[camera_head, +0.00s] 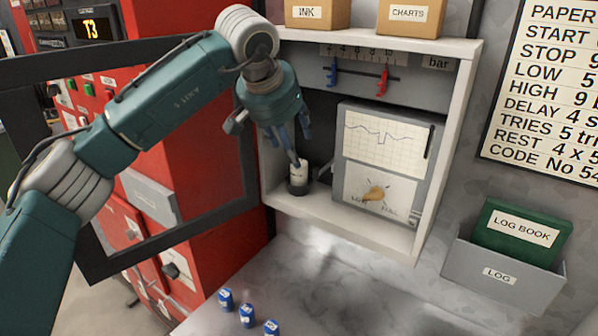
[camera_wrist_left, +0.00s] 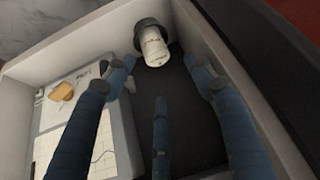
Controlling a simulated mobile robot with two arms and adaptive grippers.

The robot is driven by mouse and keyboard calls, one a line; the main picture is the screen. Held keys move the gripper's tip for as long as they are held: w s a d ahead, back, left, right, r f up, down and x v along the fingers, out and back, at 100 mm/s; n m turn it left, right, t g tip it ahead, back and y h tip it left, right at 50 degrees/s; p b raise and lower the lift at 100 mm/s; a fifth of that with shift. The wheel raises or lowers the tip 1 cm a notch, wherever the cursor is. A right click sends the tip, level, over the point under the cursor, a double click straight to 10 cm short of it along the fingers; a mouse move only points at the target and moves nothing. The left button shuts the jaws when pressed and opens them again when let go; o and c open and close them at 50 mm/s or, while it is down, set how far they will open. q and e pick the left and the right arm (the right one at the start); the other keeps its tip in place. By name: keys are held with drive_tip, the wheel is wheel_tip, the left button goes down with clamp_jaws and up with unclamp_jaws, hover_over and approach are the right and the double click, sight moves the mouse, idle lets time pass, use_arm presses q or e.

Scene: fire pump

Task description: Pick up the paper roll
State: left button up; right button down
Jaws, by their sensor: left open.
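The paper roll (camera_head: 299,174) is a small white upright cylinder on a dark round base in the left end of the white wall cabinet (camera_head: 330,212). In the left wrist view the roll (camera_wrist_left: 153,46) shows near the top centre, by the cabinet wall. My left gripper (camera_head: 282,138) is at the cabinet's left opening, just above the roll, and one finger overlaps the roll's top in the head view. Its blue fingers (camera_wrist_left: 158,92) are spread and hold nothing. The roll lies beyond the fingertips in the wrist view; I cannot tell if any finger touches it. My right gripper is not in view.
The chart recorder (camera_head: 385,165) stands right of the roll, close to my fingers. A dark open door frame (camera_head: 180,232) is at the left, beside red panels. Blue (camera_head: 329,72) and red (camera_head: 382,82) pointers hang above. Several blue caps (camera_head: 247,315) stand on the counter below.

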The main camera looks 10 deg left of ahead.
sight(299, 176)
use_arm(q)
drive_tip(key=shift+x, duration=0.95)
drive_tip(key=p+x, duration=0.1)
drive_tip(key=x, duration=0.1)
drive_tip(key=p+x, duration=0.1)
drive_tip(key=x, duration=0.1)
drive_tip(key=shift+s+f+p, duration=0.1)
drive_tip(key=shift+f+p, duration=0.25)
drive_tip(key=shift+f, duration=0.5)
drive_tip(key=shift+r, duration=0.1)
drive_tip(key=c, duration=1.1)
